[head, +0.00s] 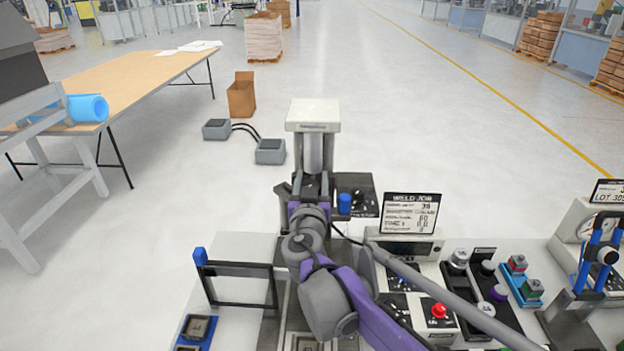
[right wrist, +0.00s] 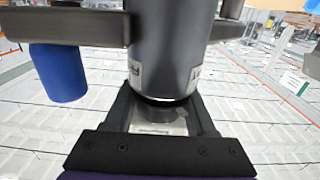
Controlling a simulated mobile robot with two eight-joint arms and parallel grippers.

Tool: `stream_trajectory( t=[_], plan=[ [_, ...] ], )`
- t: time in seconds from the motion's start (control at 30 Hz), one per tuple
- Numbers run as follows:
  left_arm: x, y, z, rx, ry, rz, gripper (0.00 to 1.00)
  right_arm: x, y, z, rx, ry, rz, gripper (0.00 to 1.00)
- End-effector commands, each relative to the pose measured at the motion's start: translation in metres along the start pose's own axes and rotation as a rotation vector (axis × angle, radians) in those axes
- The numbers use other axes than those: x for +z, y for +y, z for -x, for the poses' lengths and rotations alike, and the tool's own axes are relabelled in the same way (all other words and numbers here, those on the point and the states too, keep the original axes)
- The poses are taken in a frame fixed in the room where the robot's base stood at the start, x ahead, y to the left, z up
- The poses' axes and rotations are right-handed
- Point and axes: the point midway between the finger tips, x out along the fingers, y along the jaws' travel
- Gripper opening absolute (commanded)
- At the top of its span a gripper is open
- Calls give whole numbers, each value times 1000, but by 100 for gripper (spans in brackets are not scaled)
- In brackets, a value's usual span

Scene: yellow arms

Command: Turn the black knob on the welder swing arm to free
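The welder has a white head (head: 313,116) on a grey column (head: 318,152) at the middle of the head view. My right gripper (head: 312,182) is at the foot of this column. In the right wrist view a thick dark cylinder (right wrist: 170,45) with small, partly hidden white labels fills the top middle. The fingers of my right gripper (right wrist: 163,108) stand apart on either side of its lower end; I cannot tell whether they touch it. I cannot clearly make out a separate black knob. My left gripper is not in view.
A blue cylinder (head: 344,203) stands just right of my gripper; a blue cylinder (right wrist: 58,72) hangs beside the dark one in the wrist view. A weld job sign (head: 410,212), a red button (head: 438,310) and a dark frame (head: 240,270) crowd the bench.

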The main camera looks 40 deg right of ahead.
Motion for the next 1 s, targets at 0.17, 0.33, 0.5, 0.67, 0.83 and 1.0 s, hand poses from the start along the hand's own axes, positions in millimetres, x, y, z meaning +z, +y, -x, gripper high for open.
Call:
stream_trajectory(
  t=[0.17, 0.33, 0.5, 0.67, 0.83, 1.0],
  plan=[
    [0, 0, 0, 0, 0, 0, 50, 0, 0, 0, 0, 0, -1, 81],
    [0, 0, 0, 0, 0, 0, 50, 0, 0, 0, 0, 0, -1, 81],
    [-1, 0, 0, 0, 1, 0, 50, 0, 0, 7, 0, 0, -1, 81],
    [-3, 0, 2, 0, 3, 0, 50, 0, 0, 32, -3, 0, -1, 81],
    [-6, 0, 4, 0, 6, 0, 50, 0, -1, 65, -4, 0, -2, 81],
    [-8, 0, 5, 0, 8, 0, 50, 0, -1, 92, -3, 0, -2, 81]
  ],
)
